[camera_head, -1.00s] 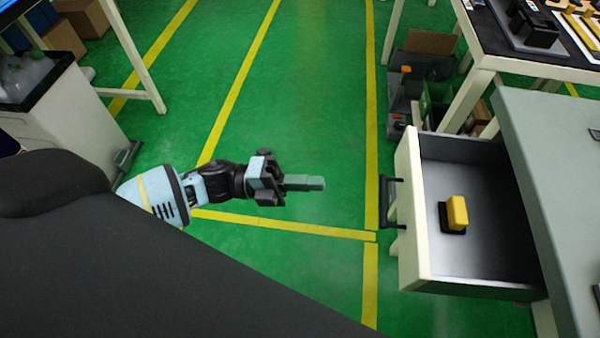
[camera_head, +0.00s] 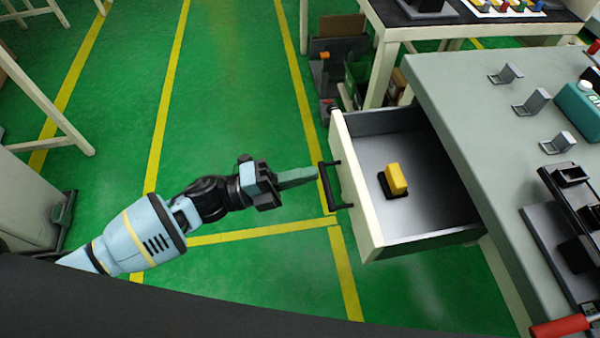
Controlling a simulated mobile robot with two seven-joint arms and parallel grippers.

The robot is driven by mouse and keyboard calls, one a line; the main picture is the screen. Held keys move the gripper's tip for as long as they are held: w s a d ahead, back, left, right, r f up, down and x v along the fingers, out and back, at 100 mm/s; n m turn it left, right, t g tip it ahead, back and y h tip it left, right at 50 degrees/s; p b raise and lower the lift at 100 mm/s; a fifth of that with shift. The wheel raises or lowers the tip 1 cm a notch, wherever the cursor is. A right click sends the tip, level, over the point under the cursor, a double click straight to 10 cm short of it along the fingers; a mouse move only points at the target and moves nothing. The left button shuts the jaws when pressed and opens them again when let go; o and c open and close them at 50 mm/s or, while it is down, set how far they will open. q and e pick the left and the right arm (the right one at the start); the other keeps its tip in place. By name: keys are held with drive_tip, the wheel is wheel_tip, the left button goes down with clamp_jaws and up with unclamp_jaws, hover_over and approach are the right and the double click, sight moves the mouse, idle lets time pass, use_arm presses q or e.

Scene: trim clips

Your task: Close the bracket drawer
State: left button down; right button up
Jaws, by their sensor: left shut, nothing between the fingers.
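The drawer (camera_head: 358,205) stands open, pulled out to the left from under the grey workbench top (camera_head: 460,100). A black bar handle (camera_head: 326,186) is on its cream front. A yellow and black part (camera_head: 396,179) lies inside the drawer. My left gripper (camera_head: 312,174) is shut and empty, its fingers pointing right at the handle. The fingertips are close to the upper part of the handle; I cannot tell whether they touch it. My right gripper is not in view.
Another table (camera_head: 385,38) stands behind.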

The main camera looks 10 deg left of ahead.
use_arm(q)
drive_tip(key=b, duration=0.3)
approach(395, 163)
drive_tip(key=x, duration=0.6)
drive_tip(key=f+x, duration=0.1)
drive_tip(key=x, duration=0.3)
drive_tip(key=shift+w, duration=0.3)
drive_tip(key=shift+d, duration=0.2)
drive_tip(key=shift+r, duration=0.25)
drive_tip(key=shift+w, duration=0.1)
